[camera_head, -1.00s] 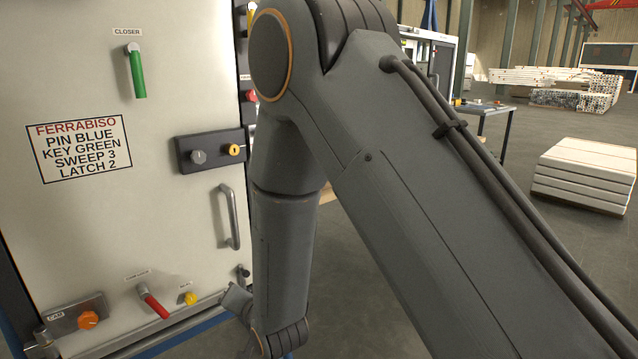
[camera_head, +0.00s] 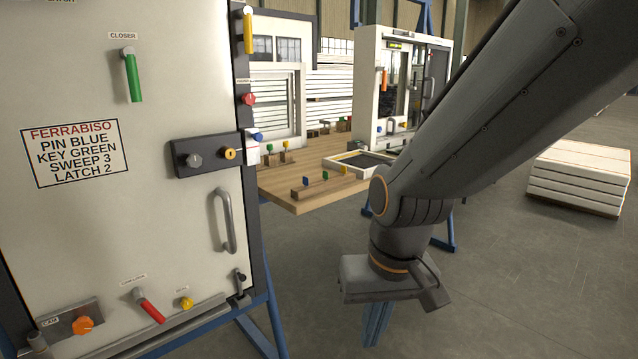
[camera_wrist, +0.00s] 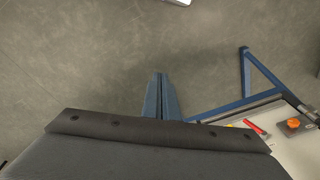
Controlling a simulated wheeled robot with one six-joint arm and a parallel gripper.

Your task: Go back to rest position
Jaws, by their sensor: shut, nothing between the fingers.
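My gripper (camera_head: 376,322) hangs below my wrist, to the right of the white cabinet door and apart from it, over the grey floor. Its blue fingers point down and are together with nothing between them. The wrist view also shows the shut fingers (camera_wrist: 160,82) above bare floor. The white door (camera_head: 70,235) carries a green closer handle (camera_head: 134,78), a grey pull handle (camera_head: 226,222), a red lever (camera_head: 150,308), a yellow knob (camera_head: 187,302) and an orange cam knob (camera_head: 83,325). A dark lock plate (camera_head: 207,155) sits at mid height.
A wooden table (camera_head: 290,188) with small coloured keys stands behind the door. A second white cabinet (camera_head: 368,60) stands beyond it. A blue frame (camera_head: 262,310) supports the door unit. A stack of white panels (camera_head: 580,175) lies at the right. Floor between is clear.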

